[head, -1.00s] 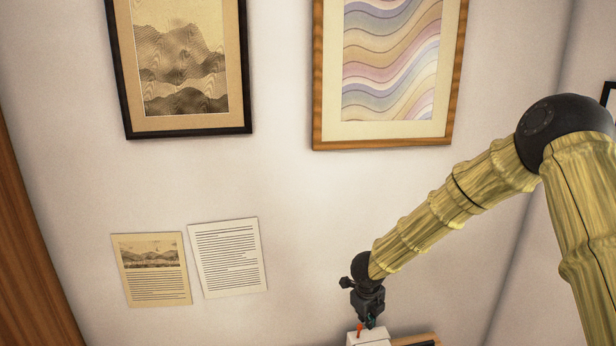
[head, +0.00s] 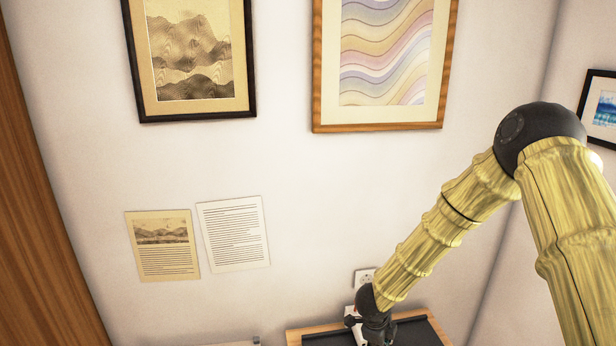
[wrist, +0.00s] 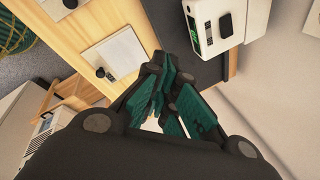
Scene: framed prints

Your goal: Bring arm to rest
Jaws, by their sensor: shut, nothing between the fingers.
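My arm reaches down from the right side of the head view, with its elbow at the right. My gripper (wrist: 165,100) shows in the wrist view with its green-padded fingers together and nothing between them. In the head view the wrist is at the bottom edge, in front of a dark-topped wooden surface, and the fingertips are cut off below the frame.
A wooden desk (wrist: 85,35) with a white sheet (wrist: 115,52) and a white device (wrist: 213,25) lie beyond the gripper. Framed prints (head: 385,60) and two paper sheets (head: 234,233) are on the wall. A wall socket (head: 365,278) is behind the forearm.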

